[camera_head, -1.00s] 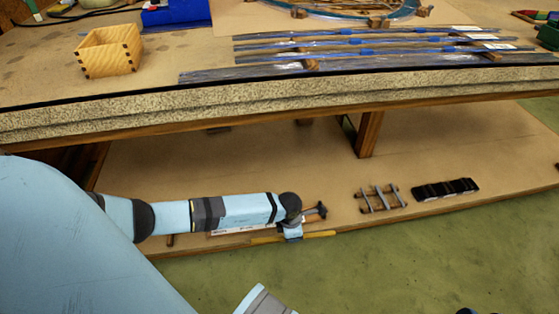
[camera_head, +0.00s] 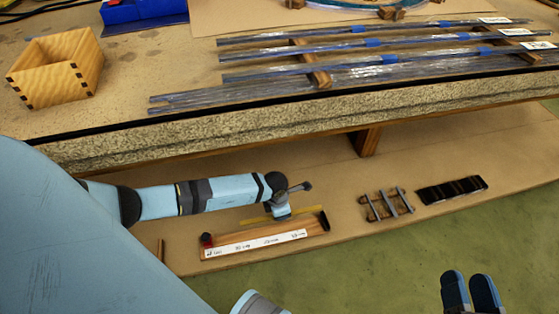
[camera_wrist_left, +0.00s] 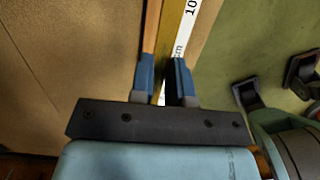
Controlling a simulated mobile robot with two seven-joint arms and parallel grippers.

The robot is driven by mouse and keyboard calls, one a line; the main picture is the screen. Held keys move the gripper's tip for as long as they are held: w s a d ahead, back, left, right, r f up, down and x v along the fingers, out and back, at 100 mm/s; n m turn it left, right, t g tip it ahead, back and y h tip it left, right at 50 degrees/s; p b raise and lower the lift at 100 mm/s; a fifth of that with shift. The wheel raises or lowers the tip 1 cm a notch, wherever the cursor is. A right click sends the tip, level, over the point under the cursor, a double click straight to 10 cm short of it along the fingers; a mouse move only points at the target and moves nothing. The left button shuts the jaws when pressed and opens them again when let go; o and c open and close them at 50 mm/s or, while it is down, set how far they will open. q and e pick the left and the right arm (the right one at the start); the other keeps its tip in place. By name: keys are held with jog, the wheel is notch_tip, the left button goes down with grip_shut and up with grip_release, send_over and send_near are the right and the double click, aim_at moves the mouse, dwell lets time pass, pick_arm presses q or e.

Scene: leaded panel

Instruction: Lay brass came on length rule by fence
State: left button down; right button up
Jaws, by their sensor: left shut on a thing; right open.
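The length rule (camera_head: 255,246) is a wooden board with a white printed scale and dark end pieces, lying on the lower shelf. The thin yellow brass came (camera_head: 310,209) runs along the rule's far side in the head view. My left gripper (camera_head: 281,214) is shut on the came. The left wrist view shows the came (camera_wrist_left: 170,35) between the blue fingertips (camera_wrist_left: 165,72), beside a brown wooden strip and the white scale (camera_wrist_left: 190,25). Whether the came touches the rule or fence is unclear. My right gripper (camera_head: 470,290) is open and empty over the green floor.
A rack with grey bars (camera_head: 387,205) and a black ribbed block (camera_head: 452,190) lie right of the rule on the shelf. The bench top (camera_head: 110,125) overhangs behind, carrying a wooden box (camera_head: 55,68) and wrapped came bundles (camera_head: 350,70).

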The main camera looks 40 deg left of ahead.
aim_at(282, 229)
pick_arm(q)
jog(key=shift+d, duration=0.1)
pick_arm(e)
jog(key=shift+r, duration=0.2)
pick_arm(q)
notch_tip(282, 229, down, 3)
jog(key=shift+f+b, duration=0.1)
jog(key=shift+b, duration=1.05)
notch_tip(282, 229, down, 2)
jog(key=shift+f+b, duration=0.25)
jog(key=shift+b, duration=0.65)
jog(key=shift+f, duration=0.4)
jog(key=shift+f+b, duration=0.9)
pick_arm(e)
jog(key=shift+w+d+f+n+g, duration=0.15)
jog(key=shift+w+f+n, duration=0.15)
jog(key=shift+f, duration=0.4)
jog(key=shift+w+d+f+n+g, duration=0.1)
jog(key=shift+w+f+n, duration=0.1)
jog(key=shift+f+n, duration=0.4)
jog(key=shift+w+d+f+n+g, duration=0.15)
jog(key=shift+w+f+n, duration=0.1)
jog(key=shift+f, duration=0.6)
pick_arm(q)
jog(key=shift+f, duration=0.3)
jog(key=c, duration=1)
grip_release()
